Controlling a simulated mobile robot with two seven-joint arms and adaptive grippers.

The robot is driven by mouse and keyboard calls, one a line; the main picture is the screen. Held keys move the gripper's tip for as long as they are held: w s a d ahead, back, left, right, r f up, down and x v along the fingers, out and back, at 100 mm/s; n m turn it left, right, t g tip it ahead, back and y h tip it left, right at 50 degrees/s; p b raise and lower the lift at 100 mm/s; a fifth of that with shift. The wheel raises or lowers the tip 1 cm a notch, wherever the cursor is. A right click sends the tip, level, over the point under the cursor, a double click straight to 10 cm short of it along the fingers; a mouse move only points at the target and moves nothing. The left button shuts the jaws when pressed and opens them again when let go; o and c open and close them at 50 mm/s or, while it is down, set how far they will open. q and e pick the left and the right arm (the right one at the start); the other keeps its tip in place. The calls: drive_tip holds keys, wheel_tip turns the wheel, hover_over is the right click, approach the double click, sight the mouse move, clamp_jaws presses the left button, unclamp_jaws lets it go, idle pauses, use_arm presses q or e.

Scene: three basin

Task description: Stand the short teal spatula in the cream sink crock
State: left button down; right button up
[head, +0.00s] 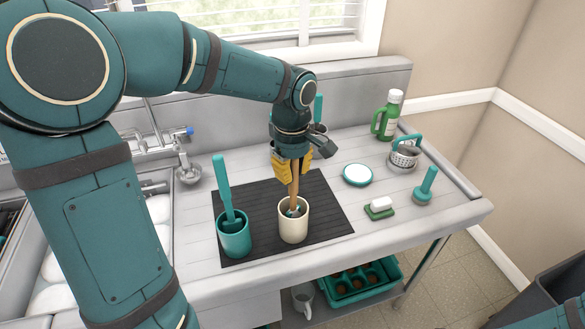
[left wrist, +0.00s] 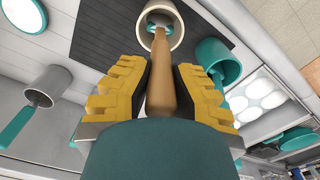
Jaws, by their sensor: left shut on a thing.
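The cream crock (head: 293,232) stands on a dark mat; it also shows in the left wrist view (left wrist: 177,22). My left gripper (head: 293,165), with yellow finger pads, is above the crock. It is shut on the wooden handle of the spatula (head: 294,188), which points down, roughly upright. The spatula's lower end is inside the crock's mouth, with a bit of teal showing there; whether it touches the bottom is hidden. The handle lies between the pads in the left wrist view (left wrist: 162,75). My right gripper is not in view.
A teal crock (head: 235,243) holding a teal-handled tool stands left of the cream one. A grey crock (left wrist: 45,85) with a teal handle is partly hidden behind my gripper.

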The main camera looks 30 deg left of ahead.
use_arm(q)
drive_tip(key=shift+f+b, duration=0.7)
drive_tip(key=shift+f, duration=0.3)
drive_tip(key=c, duration=1)
unclamp_jaws()
drive_tip(key=shift+o, duration=0.2)
drive_tip(key=shift+r+p, duration=1.3)
drive_tip(key=shift+r, duration=0.3)
